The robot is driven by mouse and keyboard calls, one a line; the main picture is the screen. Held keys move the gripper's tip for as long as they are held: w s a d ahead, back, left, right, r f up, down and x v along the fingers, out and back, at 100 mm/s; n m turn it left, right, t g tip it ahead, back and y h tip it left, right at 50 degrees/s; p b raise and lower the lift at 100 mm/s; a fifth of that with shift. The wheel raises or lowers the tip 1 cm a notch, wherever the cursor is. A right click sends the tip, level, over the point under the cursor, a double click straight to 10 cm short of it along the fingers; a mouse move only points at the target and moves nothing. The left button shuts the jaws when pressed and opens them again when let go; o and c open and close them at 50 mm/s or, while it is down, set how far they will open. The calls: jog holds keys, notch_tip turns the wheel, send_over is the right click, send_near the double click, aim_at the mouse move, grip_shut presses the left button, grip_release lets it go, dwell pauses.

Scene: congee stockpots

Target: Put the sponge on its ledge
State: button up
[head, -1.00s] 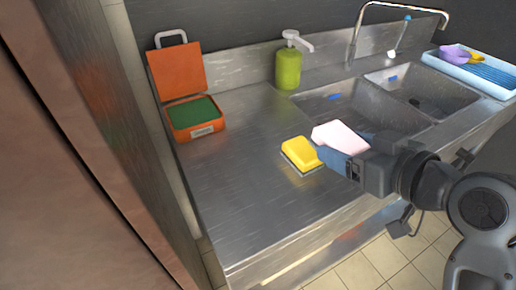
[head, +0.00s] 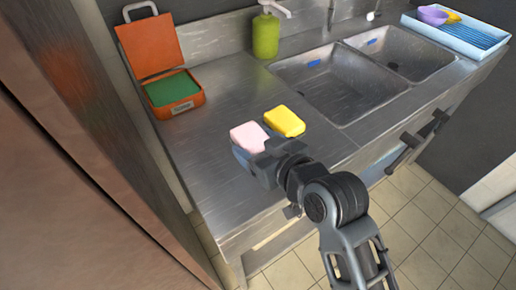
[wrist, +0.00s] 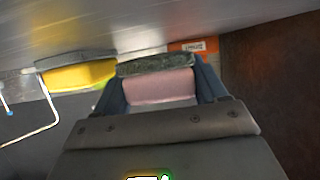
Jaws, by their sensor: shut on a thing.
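A pink sponge (head: 249,136) with a dark green scouring face is held between the fingers of my gripper (head: 246,154) over the steel counter, left of a yellow sponge. The wrist view shows the pink sponge (wrist: 160,88) between both fingers, its dark face towards the counter. I cannot tell whether it touches the counter. The yellow sponge (head: 284,122) lies on the counter near the sink; it also shows in the wrist view (wrist: 80,76). A raised steel strip (head: 219,36) runs along the back of the counter; I cannot tell which ledge is the sponge's own.
An open orange box (head: 176,108) with a green inside stands at the back left. A green pump bottle (head: 265,36) stands at the back. Two sink basins (head: 330,85) lie to the right, with a blue tray (head: 460,35) beyond. The counter left of the pink sponge is clear.

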jog(key=shift+f, duration=0.85)
jog(key=shift+f, duration=0.15)
jog(key=o, duration=1)
jog(key=shift+s+r, duration=0.1)
jog(key=shift+r, duration=0.1)
jog(key=b+v, duration=0.1)
jog(key=v, duration=1)
jog(key=shift+s+d+r, duration=0.1)
jog(key=shift+s+d, duration=0.15)
jog(key=shift+d, duration=0.05)
